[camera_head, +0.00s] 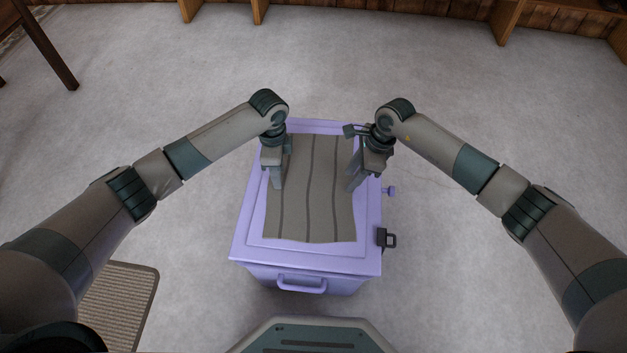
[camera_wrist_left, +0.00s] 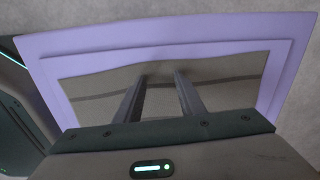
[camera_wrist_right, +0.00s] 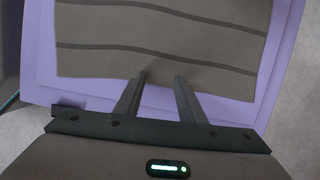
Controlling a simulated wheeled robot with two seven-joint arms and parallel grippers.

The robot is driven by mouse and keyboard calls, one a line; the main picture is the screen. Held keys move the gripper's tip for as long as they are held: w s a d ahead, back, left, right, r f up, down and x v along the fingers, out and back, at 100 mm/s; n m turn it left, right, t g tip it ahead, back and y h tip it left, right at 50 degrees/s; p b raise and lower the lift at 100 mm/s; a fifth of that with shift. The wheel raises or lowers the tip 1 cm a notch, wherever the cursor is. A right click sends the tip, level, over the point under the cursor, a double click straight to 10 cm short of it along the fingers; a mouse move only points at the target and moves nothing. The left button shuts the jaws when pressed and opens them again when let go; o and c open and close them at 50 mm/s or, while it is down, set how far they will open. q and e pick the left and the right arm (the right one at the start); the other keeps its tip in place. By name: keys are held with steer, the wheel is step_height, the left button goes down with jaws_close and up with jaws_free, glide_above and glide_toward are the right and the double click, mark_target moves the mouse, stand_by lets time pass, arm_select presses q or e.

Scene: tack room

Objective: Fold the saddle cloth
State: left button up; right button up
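The saddle cloth (camera_head: 313,190) is grey-brown with darker stripes. It lies flat and spread on the lid of a lavender trunk (camera_head: 246,246). My left gripper (camera_head: 277,184) points down at the cloth's left edge. In the left wrist view its fingers (camera_wrist_left: 161,76) stand apart over the cloth (camera_wrist_left: 225,72), which looks slightly rumpled between the tips. My right gripper (camera_head: 352,186) points down at the cloth's right edge. In the right wrist view its fingers (camera_wrist_right: 159,77) are apart, with the tips at the edge of the cloth (camera_wrist_right: 160,50). Whether either tip touches the cloth is unclear.
A ribbed mat (camera_head: 118,308) lies on the floor at lower left. Wooden furniture stands along the back.

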arm_select(q)
steer(key=shift+f, duration=0.1)
jaws_close()
arm_select(e)
jaws_close()
steer(key=shift+s, duration=0.1)
